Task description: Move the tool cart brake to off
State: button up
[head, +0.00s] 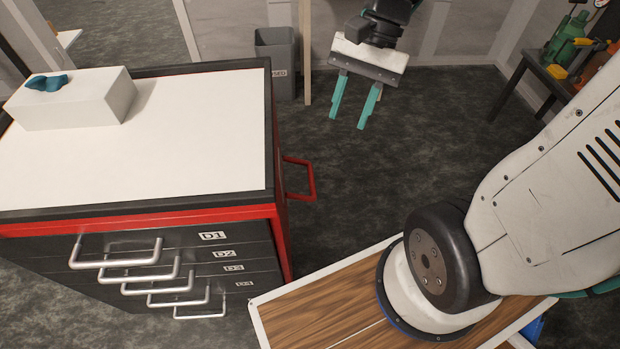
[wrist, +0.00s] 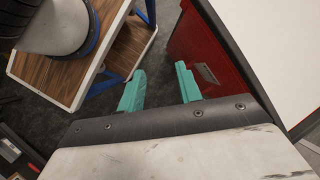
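The tool cart (head: 272,185) is red and black with a white top and stands at the left of the head view. A red bar handle (head: 312,180) sticks out from its right side. In the wrist view the cart's red side (wrist: 200,40) carries a small grey plate (wrist: 207,73), partly beside my right finger. I cannot make out a brake lever or its setting in either view. My gripper (head: 348,122) is open and empty, with teal fingers apart, above the floor to the right of the cart. It also shows in the wrist view (wrist: 160,70).
A white box (head: 75,100) with a teal item (head: 47,83) on it stands on the cart. Drawer handles (head: 115,255) jut from its front. A grey bin (head: 275,62) stands behind. A side table (head: 545,75) is at right. Dark floor between is clear.

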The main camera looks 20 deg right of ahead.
jog(key=w+f+m+g+y, duration=0.1)
jog(key=w+f+m+y, duration=0.3)
jog(key=w+f+m, duration=0.25)
jog(key=m+t+y, duration=0.1)
jog(key=m+y, duration=0.2)
jog(key=m, duration=0.4)
send_over(312, 176)
jog(key=s+d, duration=0.3)
jog(key=s, duration=0.2)
notch_tip(312, 176, down, 8)
jog(key=w+d+f+m+t+y, duration=0.15)
jog(key=f+m+t, duration=0.25)
jog(key=f+m, duration=0.6)
jog(key=w+d+f+m+t+y, duration=0.1)
jog(key=d+f+m+t+y, duration=0.15)
jog(key=f+m, duration=0.7)
jog(key=a+f, duration=0.1)
jog(key=a, duration=0.1)
jog(key=w+a+f+n, duration=0.1)
jog(key=a, duration=0.2)
jog(key=w+a+f+n+t, duration=0.1)
jog(key=a, duration=0.1)
jog(key=shift+w+a+f+h, duration=0.2)
jog(key=shift+f+h, duration=0.1)
jog(key=shift+f, duration=0.1)
jog(key=shift+d, duration=0.1)
grip_shut()
